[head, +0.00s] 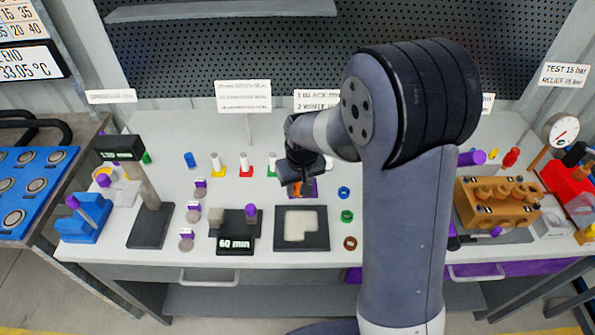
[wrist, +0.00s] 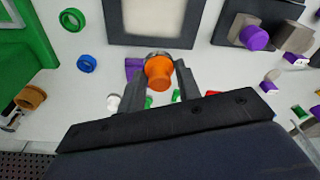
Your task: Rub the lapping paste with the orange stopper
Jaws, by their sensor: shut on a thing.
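The lapping paste (head: 298,227) is a pale, uneven patch on a dark square plate (head: 280,240) at the front middle of the table. In the wrist view the pale patch (wrist: 150,16) and the dark plate's edge (wrist: 114,28) show at the top. My gripper (head: 297,184) is behind the plate in the head view. In the wrist view my gripper (wrist: 160,70) is shut on the orange stopper (wrist: 159,74), with a finger on each side. The stopper is apart from the paste. In the head view only a little orange (head: 296,190) shows under my gripper.
A purple block (wrist: 134,66) is close beside the left finger in the wrist view. Blue (head: 344,192), green (head: 347,216) and brown (head: 350,243) rings lie right of the plate. A dark block with a "60 min" display (head: 235,245) stands left of it.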

